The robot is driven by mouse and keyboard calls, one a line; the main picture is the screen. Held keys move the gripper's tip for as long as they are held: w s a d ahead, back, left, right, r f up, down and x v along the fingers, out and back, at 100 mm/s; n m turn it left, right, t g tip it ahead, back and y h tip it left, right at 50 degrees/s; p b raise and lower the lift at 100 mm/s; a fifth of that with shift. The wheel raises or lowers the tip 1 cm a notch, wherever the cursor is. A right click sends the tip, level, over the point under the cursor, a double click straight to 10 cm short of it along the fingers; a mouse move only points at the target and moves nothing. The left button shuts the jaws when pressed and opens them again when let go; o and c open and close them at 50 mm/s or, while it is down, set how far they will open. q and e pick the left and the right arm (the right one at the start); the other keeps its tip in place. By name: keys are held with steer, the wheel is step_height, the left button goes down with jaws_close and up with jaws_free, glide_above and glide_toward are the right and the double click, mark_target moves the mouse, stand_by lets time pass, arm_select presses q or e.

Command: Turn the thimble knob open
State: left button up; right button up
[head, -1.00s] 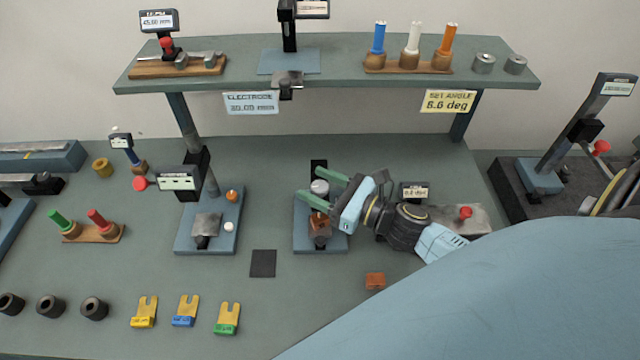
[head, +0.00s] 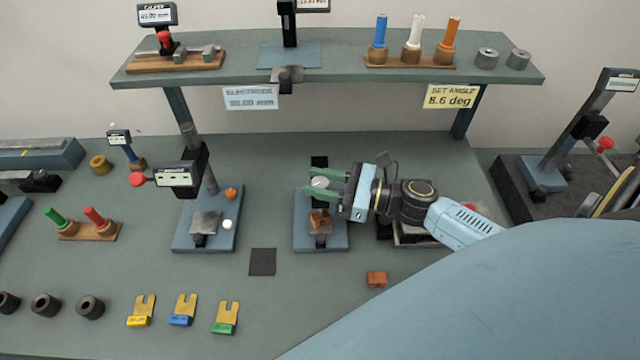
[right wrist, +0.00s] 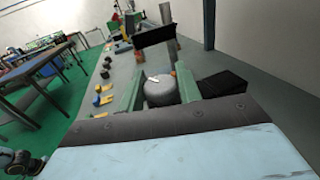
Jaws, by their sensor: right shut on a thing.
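The thimble knob (head: 320,182) is a round, light grey knob at the back of the blue fixture plate (head: 301,238) in the middle of the bench. In the right wrist view the knob (right wrist: 160,91) shows a white mark on its top. My right gripper (head: 322,182) comes in from the right, with its two green fingers on either side of the knob, shut on it. A copper-coloured block (head: 320,219) sits on the same plate in front of the knob. My left gripper is not in view.
A yellow sign (head: 451,96) reading "SET ANGLE 8.6 deg" hangs from the shelf (head: 340,72) above the bench. A second fixture (head: 182,240) with a display stands to the left. A loose orange block (head: 376,280) lies in front of my right wrist.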

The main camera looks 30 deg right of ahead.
steer(key=n+g+y+b, duration=0.1)
steer(key=n+g+y, duration=0.1)
steer(key=n+g+y+b, duration=0.1)
steer(key=g+b, duration=0.1)
steer(key=shift+w+f+n+g+y, duration=0.1)
steer(key=shift+f+n+g+y, duration=0.1)
steer(key=shift+n+g+y, duration=0.15)
steer(key=n+g+y+b, duration=0.1)
steer(key=n+g, duration=0.1)
steer(key=n+g+y+b, duration=0.1)
steer(key=g+b, duration=0.1)
steer(key=g, duration=0.1)
steer(key=shift+n, duration=0.35)
steer(key=n+g+b, duration=0.2)
steer(key=g, duration=0.2)
steer(key=shift+r, duration=0.1)
steer(key=shift+r+n+g+b, duration=0.1)
steer(key=shift+n+g+b, duration=0.75)
steer(key=shift+n+g, duration=1.05)
steer(key=shift+g+h, duration=0.25)
steer(key=shift+g, duration=0.3)
steer(key=o, duration=0.9)
steer(key=shift+o, duration=0.2)
